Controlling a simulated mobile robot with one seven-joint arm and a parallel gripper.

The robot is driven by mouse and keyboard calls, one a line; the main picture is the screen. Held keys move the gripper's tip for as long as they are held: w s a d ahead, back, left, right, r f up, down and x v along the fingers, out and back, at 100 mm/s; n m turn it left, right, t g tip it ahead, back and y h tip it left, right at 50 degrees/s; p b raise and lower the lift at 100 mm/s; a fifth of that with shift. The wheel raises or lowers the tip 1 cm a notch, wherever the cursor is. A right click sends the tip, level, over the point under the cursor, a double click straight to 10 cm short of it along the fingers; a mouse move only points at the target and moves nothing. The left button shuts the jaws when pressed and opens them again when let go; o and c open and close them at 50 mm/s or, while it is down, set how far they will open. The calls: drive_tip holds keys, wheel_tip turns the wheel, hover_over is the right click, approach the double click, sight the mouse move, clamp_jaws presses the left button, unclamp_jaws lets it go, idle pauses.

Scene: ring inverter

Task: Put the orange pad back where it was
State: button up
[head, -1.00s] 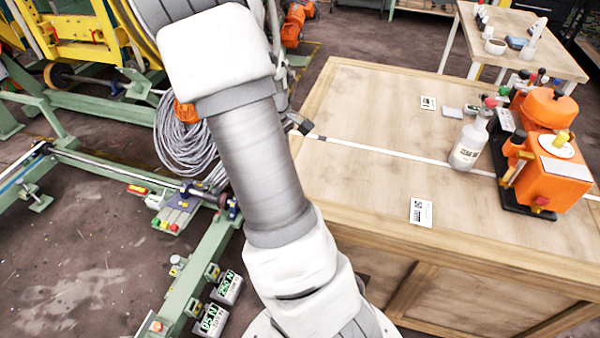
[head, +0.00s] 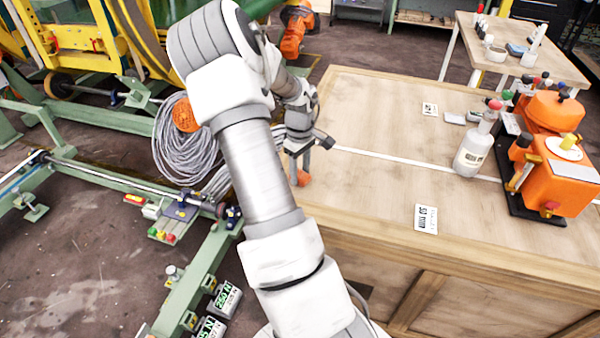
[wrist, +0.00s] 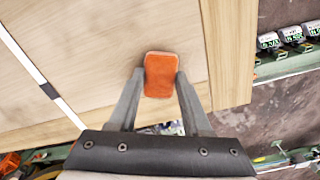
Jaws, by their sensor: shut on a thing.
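The orange pad (wrist: 160,75) is a small rounded slab between my two fingertips in the wrist view. My gripper (wrist: 157,88) is shut on it, with one finger at each side. In the head view my gripper (head: 300,163) points down at the left edge of the wooden table (head: 370,110), and the pad (head: 303,178) shows orange at the fingertips. The wrist view shows bare table top behind the pad, close to the table's edge. I cannot tell whether the pad touches the table or hangs just above it.
A white line (head: 400,160) crosses the table. A printed card (head: 426,218) lies near the front, another (head: 430,109) farther back. A pale bottle (head: 473,148) and an orange machine (head: 560,170) stand at the right. The table's left half is mostly clear. A cable coil (head: 185,145) lies left.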

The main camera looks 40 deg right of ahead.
drive_tip(key=o, duration=1.2)
